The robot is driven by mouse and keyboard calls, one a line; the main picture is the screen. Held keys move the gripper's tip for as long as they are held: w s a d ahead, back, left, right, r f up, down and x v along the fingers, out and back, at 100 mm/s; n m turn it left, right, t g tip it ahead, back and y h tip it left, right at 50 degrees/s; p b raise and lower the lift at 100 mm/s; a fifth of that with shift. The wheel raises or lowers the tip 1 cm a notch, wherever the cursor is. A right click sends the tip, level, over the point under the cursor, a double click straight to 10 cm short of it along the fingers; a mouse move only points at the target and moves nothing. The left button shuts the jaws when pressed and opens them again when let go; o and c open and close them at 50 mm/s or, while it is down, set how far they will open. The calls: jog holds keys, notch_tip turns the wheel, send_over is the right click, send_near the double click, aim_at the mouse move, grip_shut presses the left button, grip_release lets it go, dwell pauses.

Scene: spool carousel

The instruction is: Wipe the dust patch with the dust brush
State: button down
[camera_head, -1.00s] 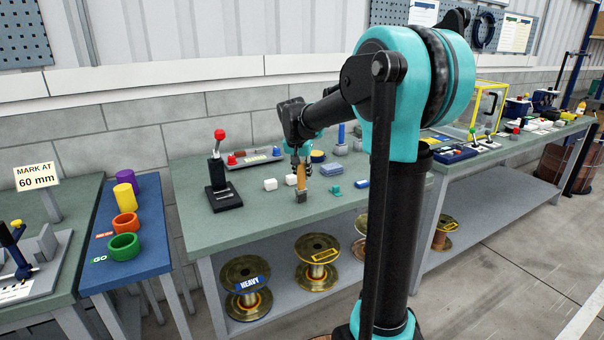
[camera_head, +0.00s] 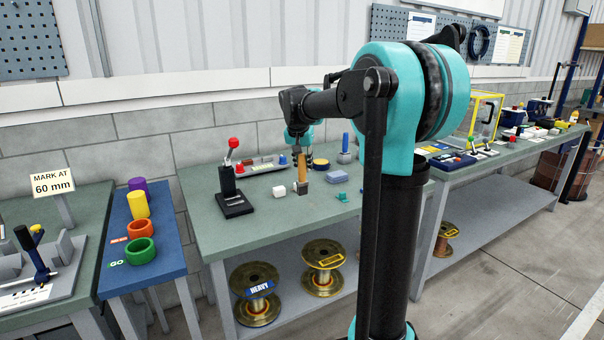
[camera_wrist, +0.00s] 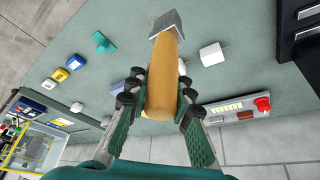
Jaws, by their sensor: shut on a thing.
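The dust brush, with a tan wooden handle and a grey block-like head, is in my gripper (camera_head: 302,160). The brush (camera_head: 302,174) hangs roughly upright, head down, over the middle of the green bench top; I cannot tell whether its head touches the surface. In the wrist view my gripper (camera_wrist: 160,92) is shut around the handle, and the brush (camera_wrist: 164,70) points away to its grey head at the top. I cannot make out a dust patch in either view. My arm hides part of the bench's right side in the head view.
A light blue block (camera_head: 337,177) and a teal piece (camera_head: 342,197) lie right. A black lever stand (camera_head: 234,198) with a red knob stands left. A knobbed panel (camera_head: 262,166) and a blue-handled tool (camera_head: 345,145) are behind.

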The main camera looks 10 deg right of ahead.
jog(key=shift+r, duration=0.9)
